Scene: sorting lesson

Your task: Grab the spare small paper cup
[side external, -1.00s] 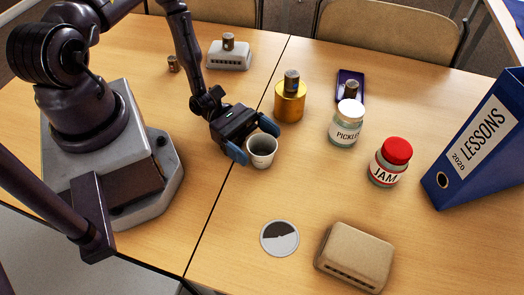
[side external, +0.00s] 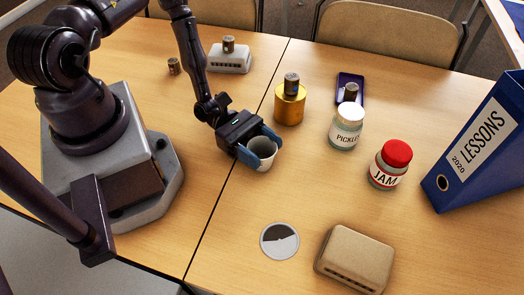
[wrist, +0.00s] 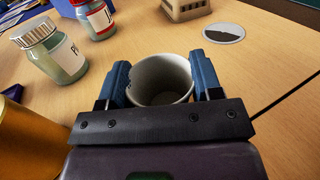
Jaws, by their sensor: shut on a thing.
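The small paper cup (side external: 262,160) is white, empty and upright at the table seam in the side view. My gripper (side external: 260,150) is shut on it, with one blue finger on each side of the cup. In the wrist view the cup (wrist: 161,80) sits between the two blue fingers of my gripper (wrist: 160,84), its open mouth showing. The cup's lower part is partly hidden by the gripper in the wrist view. I cannot tell whether its base is touching the table.
A gold cylinder (side external: 289,106) with a small can on top stands close behind the gripper. The pickles jar (side external: 345,128), jam jar (side external: 389,166) and blue binder (side external: 478,145) stand to the right. A round disc (side external: 279,240) and beige box (side external: 354,258) lie in front.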

